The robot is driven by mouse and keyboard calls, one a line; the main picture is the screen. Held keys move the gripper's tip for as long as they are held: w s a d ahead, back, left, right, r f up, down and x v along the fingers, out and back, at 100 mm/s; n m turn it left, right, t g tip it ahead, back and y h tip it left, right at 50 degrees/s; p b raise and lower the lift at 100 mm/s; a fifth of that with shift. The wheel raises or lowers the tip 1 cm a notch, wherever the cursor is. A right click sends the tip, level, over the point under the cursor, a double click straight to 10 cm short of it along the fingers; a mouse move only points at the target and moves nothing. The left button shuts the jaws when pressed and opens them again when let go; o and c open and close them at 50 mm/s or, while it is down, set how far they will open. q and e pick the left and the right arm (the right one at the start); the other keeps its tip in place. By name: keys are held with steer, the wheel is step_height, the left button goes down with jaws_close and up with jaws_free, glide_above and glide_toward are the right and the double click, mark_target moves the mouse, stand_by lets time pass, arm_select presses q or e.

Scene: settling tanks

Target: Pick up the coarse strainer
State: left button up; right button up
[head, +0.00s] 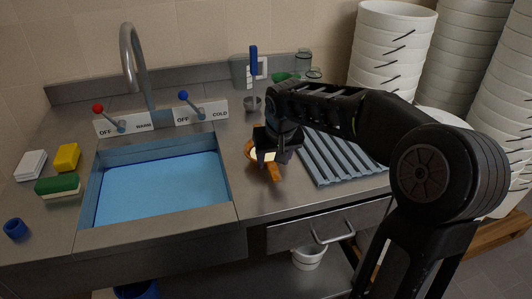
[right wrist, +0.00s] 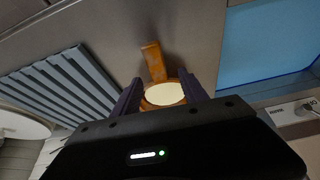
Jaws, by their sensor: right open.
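An orange-rimmed round tool with a cream disc and a flat orange handle (head: 275,172) lies on the steel counter right of the sink. It looks like a strainer, but I cannot tell whether it is the coarse one. My right gripper (head: 270,155) is over it, partly hiding it. In the right wrist view the tool's round part (right wrist: 164,94) shows between the two open fingers of the right gripper (right wrist: 161,92), and its handle points away from me. I cannot tell whether the fingers touch it. My left gripper is not in view.
The blue-floored sink (head: 237,212) is to the left, with tap and levers behind. A ribbed grey rack (head: 340,163) lies close on the right. A small grey cup (head: 252,103), a green item (head: 285,76) and stacked white buckets (head: 388,45) stand behind.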

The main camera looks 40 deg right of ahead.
mark_target(272, 165)
steer(key=shift+p+x, duration=0.5)
steer(key=shift+x, duration=2.1)
steer(key=shift+d, duration=0.1)
steer(key=shift+c, duration=0.5)
jaws_close()
